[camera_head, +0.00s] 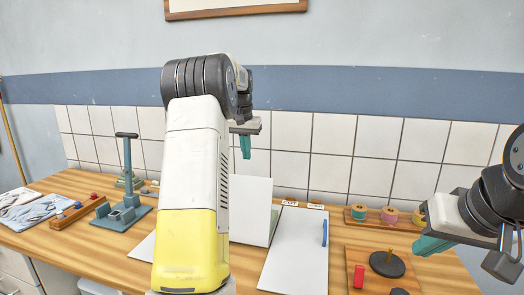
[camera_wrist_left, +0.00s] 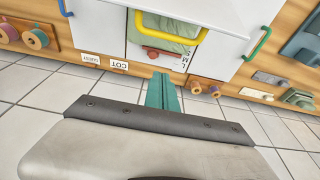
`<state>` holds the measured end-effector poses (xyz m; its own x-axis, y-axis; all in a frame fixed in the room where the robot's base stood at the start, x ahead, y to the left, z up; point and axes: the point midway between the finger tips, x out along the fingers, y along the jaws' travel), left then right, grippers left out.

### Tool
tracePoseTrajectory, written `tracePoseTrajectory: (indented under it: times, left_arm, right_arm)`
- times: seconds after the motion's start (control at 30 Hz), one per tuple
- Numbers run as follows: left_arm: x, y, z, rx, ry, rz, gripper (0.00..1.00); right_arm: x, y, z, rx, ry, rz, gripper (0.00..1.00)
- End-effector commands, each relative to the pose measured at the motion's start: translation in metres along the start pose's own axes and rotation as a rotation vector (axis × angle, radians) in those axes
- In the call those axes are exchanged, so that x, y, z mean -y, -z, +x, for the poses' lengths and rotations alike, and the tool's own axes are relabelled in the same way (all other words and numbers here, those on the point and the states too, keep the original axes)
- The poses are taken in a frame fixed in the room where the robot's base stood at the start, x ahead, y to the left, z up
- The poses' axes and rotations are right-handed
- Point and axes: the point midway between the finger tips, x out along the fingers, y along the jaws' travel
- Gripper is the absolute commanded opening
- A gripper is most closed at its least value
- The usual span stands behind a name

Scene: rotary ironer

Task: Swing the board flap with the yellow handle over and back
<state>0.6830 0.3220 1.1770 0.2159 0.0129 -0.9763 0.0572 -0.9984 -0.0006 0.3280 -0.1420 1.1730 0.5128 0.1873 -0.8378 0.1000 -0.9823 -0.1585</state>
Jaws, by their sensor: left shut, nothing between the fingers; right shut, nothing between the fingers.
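In the left wrist view the yellow handle (camera_wrist_left: 165,38) crosses a pale greenish middle area between white board panels. In the head view a white panel (camera_head: 250,200) stands up steeply, partly hidden by my left arm; the yellow handle is not seen there. A flat white panel (camera_head: 290,262) with a blue handle (camera_head: 324,233) lies to its right. The blue handle also shows in the wrist view (camera_wrist_left: 65,8), with a green handle (camera_wrist_left: 257,45) on the other side. My left gripper (camera_head: 245,146) is shut and empty above the upright panel. My right gripper (camera_head: 428,246) is shut and empty at right.
A blue-grey stand (camera_head: 122,212), a wooden tray (camera_head: 78,214) and folded cloths (camera_head: 30,212) are at left. A tiled wall (camera_head: 375,150) closes the back.

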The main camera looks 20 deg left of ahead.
Motion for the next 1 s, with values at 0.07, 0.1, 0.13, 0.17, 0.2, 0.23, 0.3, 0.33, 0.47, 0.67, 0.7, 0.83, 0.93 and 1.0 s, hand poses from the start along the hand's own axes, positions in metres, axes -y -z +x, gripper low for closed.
tracePoseTrajectory:
  times: [0.07,0.1,0.13,0.17,0.2,0.23,0.3,0.33,0.47,0.67,0.7,0.83,0.93,1.0]
  left_arm:
    - [0.000,-0.001,0.020,0.005,-0.001,0.000,0.00]
    - [0.000,-0.001,0.029,0.005,-0.001,0.000,0.00]
    - [0.000,-0.001,0.035,0.004,-0.001,0.000,0.00]
    - [0.000,-0.001,0.042,0.004,-0.001,-0.001,0.00]
    - [0.000,-0.001,0.051,0.005,-0.001,0.000,0.00]
    - [0.000,-0.001,0.057,0.004,-0.001,0.000,0.00]
    - [0.000,-0.003,0.064,0.000,0.000,-0.001,0.00]
    - [0.000,-0.009,0.059,-0.002,0.000,-0.001,0.00]
    - [0.000,-0.025,0.053,-0.002,-0.001,-0.001,0.00]
    - [-0.001,-0.037,0.050,-0.001,-0.001,0.000,0.00]
    - [-0.001,-0.038,0.050,-0.001,-0.001,0.000,0.00]
    - [-0.001,-0.038,0.050,-0.001,-0.001,0.000,0.00]
    - [0.000,-0.038,0.050,-0.001,0.000,0.000,0.00]
    - [-0.001,-0.038,0.050,-0.001,-0.001,0.000,0.00]
  right_arm:
    - [0.000,0.000,0.000,0.000,0.000,0.000,0.00]
    - [0.000,0.000,0.000,0.000,0.000,0.000,0.00]
    - [0.000,0.000,0.000,0.000,0.000,0.000,0.00]
    - [0.000,0.000,0.000,0.000,0.000,0.000,0.00]
    - [0.000,0.000,0.000,0.000,0.000,0.000,0.00]
    - [0.000,0.000,0.000,0.000,0.000,0.000,0.00]
    - [0.000,0.000,0.000,0.000,0.000,0.000,0.00]
    - [0.000,0.000,0.000,-0.001,0.000,0.000,0.00]
    - [0.000,0.000,0.000,-0.001,0.000,0.000,0.00]
    - [0.000,0.000,0.000,0.000,0.000,0.000,0.00]
    - [0.000,0.000,0.000,0.000,0.000,0.000,0.00]
    - [0.000,0.000,0.000,0.000,0.000,0.000,0.00]
    - [0.000,0.000,0.000,0.000,0.000,0.000,0.00]
    - [0.000,0.000,0.000,0.000,0.000,0.000,0.00]
